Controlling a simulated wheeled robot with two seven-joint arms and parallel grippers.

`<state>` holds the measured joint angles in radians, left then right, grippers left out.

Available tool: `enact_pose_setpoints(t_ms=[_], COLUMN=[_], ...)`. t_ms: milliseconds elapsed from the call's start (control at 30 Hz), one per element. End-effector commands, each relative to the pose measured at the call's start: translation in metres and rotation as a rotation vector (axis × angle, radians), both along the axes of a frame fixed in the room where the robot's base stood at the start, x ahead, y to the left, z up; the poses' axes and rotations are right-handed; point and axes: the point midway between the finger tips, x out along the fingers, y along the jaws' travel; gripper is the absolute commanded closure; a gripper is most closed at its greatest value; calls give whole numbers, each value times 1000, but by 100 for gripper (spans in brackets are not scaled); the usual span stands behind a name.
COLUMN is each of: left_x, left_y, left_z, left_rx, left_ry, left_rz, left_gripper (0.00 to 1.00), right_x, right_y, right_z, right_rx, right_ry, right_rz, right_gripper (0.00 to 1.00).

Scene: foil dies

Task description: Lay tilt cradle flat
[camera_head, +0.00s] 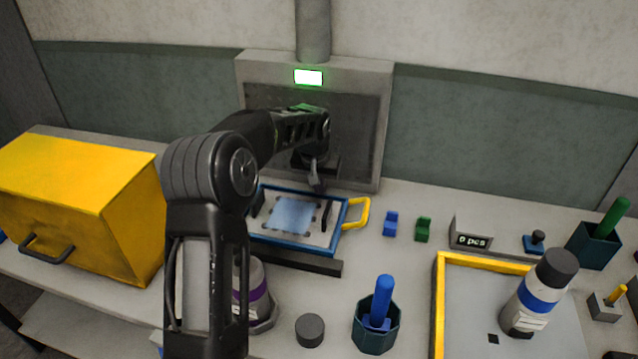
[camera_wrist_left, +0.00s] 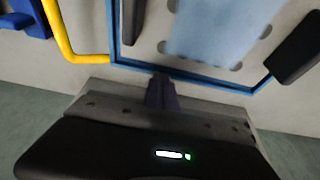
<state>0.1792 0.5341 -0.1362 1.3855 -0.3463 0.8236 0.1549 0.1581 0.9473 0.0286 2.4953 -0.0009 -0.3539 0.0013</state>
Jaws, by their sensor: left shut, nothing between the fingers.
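The cradle is a blue-framed tray (camera_head: 272,241) with a yellow handle (camera_head: 357,213) on its right side, and a light blue sheet (camera_head: 293,214) lies on it. I cannot tell whether it is fully flat or slightly tilted. In the left wrist view the blue frame (camera_wrist_left: 190,76), yellow handle (camera_wrist_left: 62,36) and sheet (camera_wrist_left: 220,30) show close up. My left gripper (camera_head: 317,184) is shut and empty, at the cradle's back edge; whether it touches the frame is unclear. My arm hides the cradle's left part. My right gripper is out of view.
A grey machine housing (camera_head: 365,130) with a lit display stands behind the cradle. A yellow box (camera_head: 75,190) is at left. Blue (camera_head: 390,223) and green (camera_head: 423,228) blocks stand right of the handle. A cup (camera_head: 376,325), dark puck (camera_head: 310,330) and yellow-edged tray (camera_head: 438,305) are in front.

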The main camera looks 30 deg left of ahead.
Motion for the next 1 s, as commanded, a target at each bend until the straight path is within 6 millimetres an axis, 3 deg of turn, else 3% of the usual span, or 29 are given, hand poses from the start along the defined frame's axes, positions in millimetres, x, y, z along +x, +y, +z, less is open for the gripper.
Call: enact_pose_setpoints(t_ms=[167, 600, 1000], left_x=[-2, -24, -26], left_y=[-1, -8, -8], left_z=[8, 70, 76], left_rx=[1, 2, 1], left_ry=[-4, -5, -2], left_rz=[1, 0, 0], left_gripper=[100, 100, 100], right_x=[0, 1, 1], right_y=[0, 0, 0], right_z=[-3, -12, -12], right_rx=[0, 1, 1], right_ry=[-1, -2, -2], right_rz=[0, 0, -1], right_gripper=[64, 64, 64])
